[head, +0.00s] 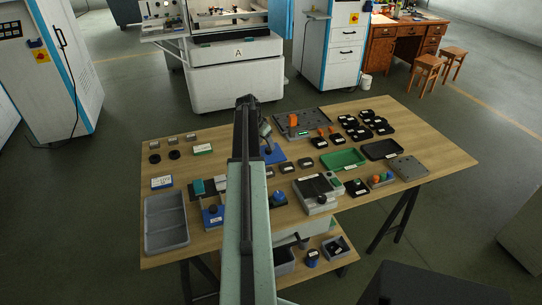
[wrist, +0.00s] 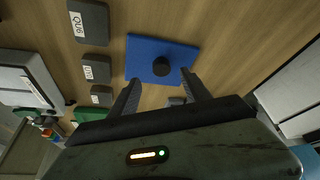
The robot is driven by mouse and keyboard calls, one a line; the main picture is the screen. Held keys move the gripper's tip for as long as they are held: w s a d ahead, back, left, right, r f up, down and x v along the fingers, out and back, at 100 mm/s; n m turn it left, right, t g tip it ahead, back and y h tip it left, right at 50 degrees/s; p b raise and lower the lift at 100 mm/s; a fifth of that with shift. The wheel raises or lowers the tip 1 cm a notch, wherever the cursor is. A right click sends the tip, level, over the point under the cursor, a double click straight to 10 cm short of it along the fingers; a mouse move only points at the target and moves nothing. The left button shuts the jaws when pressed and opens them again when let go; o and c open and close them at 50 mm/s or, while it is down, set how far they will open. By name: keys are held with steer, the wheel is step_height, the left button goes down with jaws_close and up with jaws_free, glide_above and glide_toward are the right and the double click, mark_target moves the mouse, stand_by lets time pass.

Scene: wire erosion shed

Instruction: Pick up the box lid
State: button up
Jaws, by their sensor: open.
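A flat blue lid (wrist: 142,50) with a round black knob (wrist: 161,66) lies on the wooden table in the wrist view. In the head view the blue lid (head: 275,154) shows just right of my arm, partly hidden by it. My gripper (wrist: 160,77) is open and empty. In the wrist view its two dark fingers point toward the lid, with the knob between and just beyond their tips. I see no contact with the knob. The height of the fingers above the lid is hard to tell.
Dark grey labelled blocks (wrist: 96,68) lie beside the lid. The wooden table (head: 425,135) also holds a grey divided tray (head: 166,222), a green tray (head: 343,159), a grey box (head: 318,194) and a blue box with a black knob (head: 212,215). White machines stand behind.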

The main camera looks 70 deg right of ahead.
mark_target(268, 149)
steer(key=b+x, duration=0.4)
steer(key=x, duration=0.1)
steer(key=shift+w+f+b, duration=0.2)
steer(key=shift+b, duration=0.15)
steer(key=shift+r, duration=0.2)
steer(key=shift+c, duration=0.4)
jaws_close()
steer(key=shift+r, duration=0.1)
step_height(268, 149, up, 10)
steer(key=p, duration=1)
